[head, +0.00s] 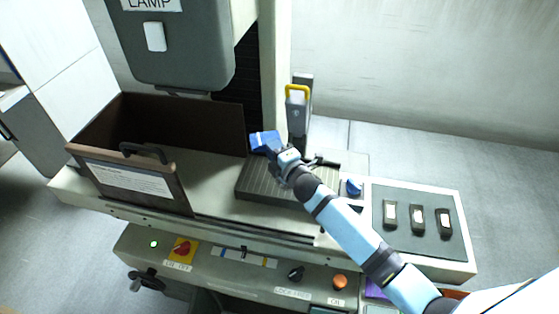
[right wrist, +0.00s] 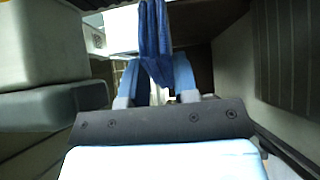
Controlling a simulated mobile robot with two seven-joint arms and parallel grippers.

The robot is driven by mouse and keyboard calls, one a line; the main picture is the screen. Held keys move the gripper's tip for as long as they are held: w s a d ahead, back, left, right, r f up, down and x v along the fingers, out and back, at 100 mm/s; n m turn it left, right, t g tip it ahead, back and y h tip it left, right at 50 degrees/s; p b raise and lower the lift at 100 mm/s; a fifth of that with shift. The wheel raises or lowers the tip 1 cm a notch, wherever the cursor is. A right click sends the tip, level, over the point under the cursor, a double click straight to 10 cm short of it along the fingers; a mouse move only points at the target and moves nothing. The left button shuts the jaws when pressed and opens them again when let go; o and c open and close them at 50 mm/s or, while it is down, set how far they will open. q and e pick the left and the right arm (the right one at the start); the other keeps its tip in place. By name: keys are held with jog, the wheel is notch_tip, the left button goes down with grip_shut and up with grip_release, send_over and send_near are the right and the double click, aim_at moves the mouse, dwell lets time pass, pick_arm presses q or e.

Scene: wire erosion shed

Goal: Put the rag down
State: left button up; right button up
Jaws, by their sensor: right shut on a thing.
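The blue rag (head: 264,140) is in my right gripper (head: 278,156), above the dark ribbed plate (head: 262,183) on the machine bed. In the right wrist view the rag (right wrist: 154,45) hangs between the two fingers of the right gripper (right wrist: 156,85), which are shut on it. Part of the rag lies outside the top of that view. My left gripper is not in view.
An open brown box (head: 130,185) with a handle and a label stands left of the plate. A grey post with a yellow handle (head: 297,92) rises behind. A dark mat (head: 418,247) at the right holds several small blocks. A blue knob (head: 353,187) sits beside the plate.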

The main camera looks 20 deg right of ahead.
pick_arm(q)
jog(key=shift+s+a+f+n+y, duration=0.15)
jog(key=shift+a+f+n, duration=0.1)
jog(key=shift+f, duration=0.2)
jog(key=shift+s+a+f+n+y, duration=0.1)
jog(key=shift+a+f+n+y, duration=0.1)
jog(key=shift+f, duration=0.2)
pick_arm(e)
jog(key=s+d+r+m+h, duration=0.1)
jog(key=s+r, duration=0.2)
jog(key=s, duration=0.5)
jog(key=s+d+r+m+h, duration=0.1)
jog(key=s+r, duration=0.3)
jog(key=s, duration=0.4)
jog(key=shift+s+d+r+h, duration=0.2)
jog(key=shift+s+d+h, duration=0.15)
jog(key=shift+h, duration=0.35)
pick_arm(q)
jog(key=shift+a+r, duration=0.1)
